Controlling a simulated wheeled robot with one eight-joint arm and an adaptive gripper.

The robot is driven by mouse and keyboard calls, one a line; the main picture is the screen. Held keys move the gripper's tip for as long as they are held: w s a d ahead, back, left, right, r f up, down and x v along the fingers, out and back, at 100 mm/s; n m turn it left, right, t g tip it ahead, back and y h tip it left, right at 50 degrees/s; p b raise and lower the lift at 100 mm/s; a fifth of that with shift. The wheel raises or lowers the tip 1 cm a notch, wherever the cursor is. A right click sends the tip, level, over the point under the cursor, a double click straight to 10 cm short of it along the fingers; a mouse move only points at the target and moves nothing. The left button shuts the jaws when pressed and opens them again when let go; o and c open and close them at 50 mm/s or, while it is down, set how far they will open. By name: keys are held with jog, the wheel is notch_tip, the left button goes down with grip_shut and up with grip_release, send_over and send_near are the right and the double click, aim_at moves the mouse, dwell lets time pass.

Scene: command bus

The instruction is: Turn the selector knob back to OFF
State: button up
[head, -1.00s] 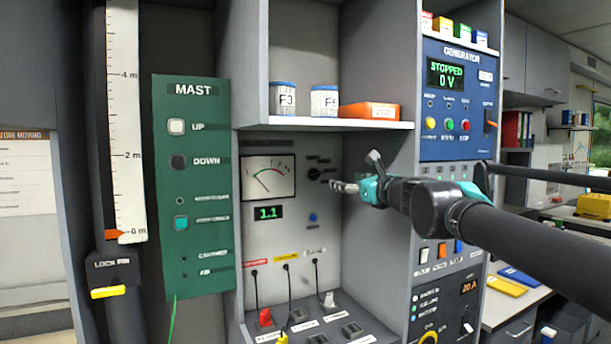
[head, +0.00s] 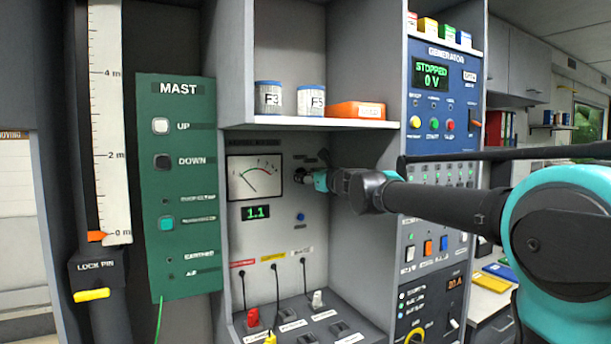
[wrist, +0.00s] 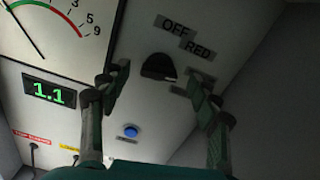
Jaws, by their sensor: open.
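The black selector knob (wrist: 158,67) sits on the grey meter panel, between my open fingers in the wrist view. A small light mark shows on its right edge, below the RED label (wrist: 198,48) and away from the OFF label (wrist: 175,25). Further labels below RED are partly hidden by the right finger. My gripper (wrist: 157,77) is open and empty, one finger on each side of the knob, with no visible contact.
A dial meter (head: 254,177) and the 1.1 display (head: 256,212) are left of the knob. A blue button (head: 300,216) is below it. The shelf (head: 320,123) with cans and an orange box is above. The generator panel (head: 443,100) is at right.

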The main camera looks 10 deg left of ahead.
jog(key=shift+x, duration=1.15)
jog(key=shift+c, duration=0.2)
jog(key=c, duration=1.1)
